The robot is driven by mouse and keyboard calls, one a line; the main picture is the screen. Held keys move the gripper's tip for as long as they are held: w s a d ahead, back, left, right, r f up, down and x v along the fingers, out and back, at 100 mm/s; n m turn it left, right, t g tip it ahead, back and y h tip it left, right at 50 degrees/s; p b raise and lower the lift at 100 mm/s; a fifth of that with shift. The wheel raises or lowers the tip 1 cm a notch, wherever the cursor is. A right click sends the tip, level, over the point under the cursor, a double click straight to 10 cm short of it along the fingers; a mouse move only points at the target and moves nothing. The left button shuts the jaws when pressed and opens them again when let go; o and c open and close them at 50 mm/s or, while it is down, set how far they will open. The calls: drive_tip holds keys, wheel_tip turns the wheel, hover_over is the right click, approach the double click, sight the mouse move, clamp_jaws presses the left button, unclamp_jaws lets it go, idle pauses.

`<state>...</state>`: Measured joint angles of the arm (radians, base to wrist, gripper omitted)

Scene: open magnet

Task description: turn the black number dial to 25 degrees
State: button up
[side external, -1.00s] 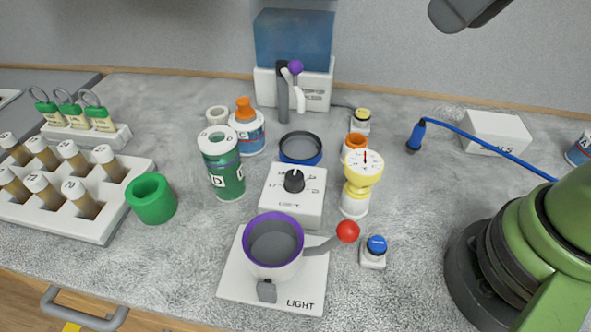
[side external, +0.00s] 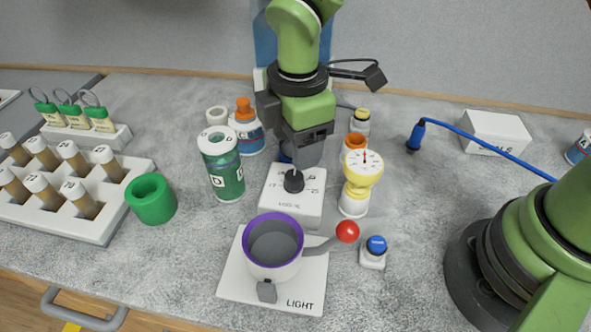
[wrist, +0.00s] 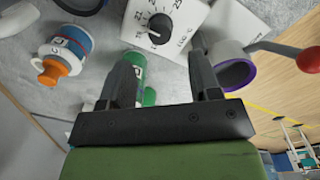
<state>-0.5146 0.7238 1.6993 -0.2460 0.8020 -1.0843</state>
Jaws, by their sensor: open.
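The black number dial (side external: 294,181) sits on top of a white box (side external: 290,208) with printed numbers around it, near the middle of the bench. In the wrist view the dial (wrist: 159,27) shows at the top, with its white pointer mark and the numbers partly readable; I cannot tell the exact reading. My gripper (side external: 298,155) is above and just behind the dial in the side view. In the wrist view my gripper (wrist: 162,70) has its two dark fingers apart, with nothing held between them. The fingertips look apart from the dial.
A purple-rimmed cup (side external: 273,245) with a red-ball lever (side external: 347,231) stands in front of the box. A yellow gauge (side external: 362,170) is close on the right, a green bottle (side external: 224,175) on the left. A blue button (side external: 376,246) is front right. Bench right of the gauge is fairly clear.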

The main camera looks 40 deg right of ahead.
sight(295, 175)
wheel_tip(295, 175, down, 7)
drive_tip(key=shift+w+f, duration=0.15)
drive_tip(key=c, duration=0.9)
